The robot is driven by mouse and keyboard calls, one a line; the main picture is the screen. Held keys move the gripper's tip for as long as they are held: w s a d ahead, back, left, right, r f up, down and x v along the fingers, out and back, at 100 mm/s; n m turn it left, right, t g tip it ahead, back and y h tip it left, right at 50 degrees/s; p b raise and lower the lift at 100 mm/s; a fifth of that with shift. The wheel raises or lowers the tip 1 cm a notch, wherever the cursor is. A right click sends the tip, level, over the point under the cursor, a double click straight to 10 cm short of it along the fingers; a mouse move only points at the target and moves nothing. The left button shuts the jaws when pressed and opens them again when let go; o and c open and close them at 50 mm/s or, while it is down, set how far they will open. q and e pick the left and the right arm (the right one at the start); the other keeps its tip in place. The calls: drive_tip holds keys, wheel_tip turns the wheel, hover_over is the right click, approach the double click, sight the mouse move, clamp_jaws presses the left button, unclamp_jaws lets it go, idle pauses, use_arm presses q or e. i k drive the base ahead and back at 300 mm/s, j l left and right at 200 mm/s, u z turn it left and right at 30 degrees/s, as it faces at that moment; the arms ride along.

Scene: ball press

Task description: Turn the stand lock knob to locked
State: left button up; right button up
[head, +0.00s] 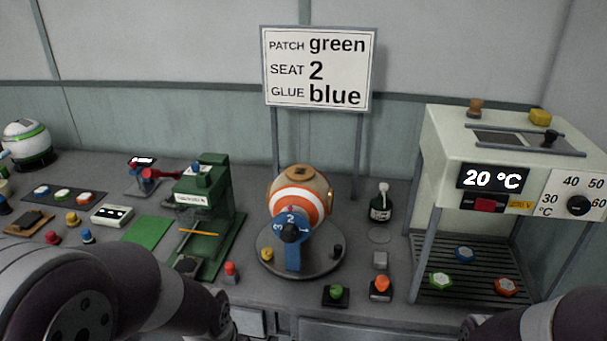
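The ball (307,188) is orange, white and tan and sits on a round dark grey stand (301,270) at the centre of the table. A blue upright (292,256) in front of it carries a dial numbered 1, 2, 3 with a dark knob (290,233). A small yellow knob (267,254) sits at the stand's left and a small black knob (337,251) at its right. I cannot tell which is the lock knob; no lock marking is readable. My arms show at the bottom left and bottom right, but neither gripper is in view.
A green press (204,205) stands left of the stand. A white oven (490,140) reading 20 °C stands at the right. Green (336,293) and orange (381,286) buttons sit in front. A sign (318,68) reads patch green, seat 2, glue blue.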

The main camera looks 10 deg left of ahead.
sight(267, 253)
drive_tip(key=i+l+u, duration=0.2)
drive_tip(key=u, duration=0.2)
drive_tip(key=i+l+u, duration=0.45)
drive_tip(key=l+u, duration=0.15)
drive_tip(key=u, duration=0.15)
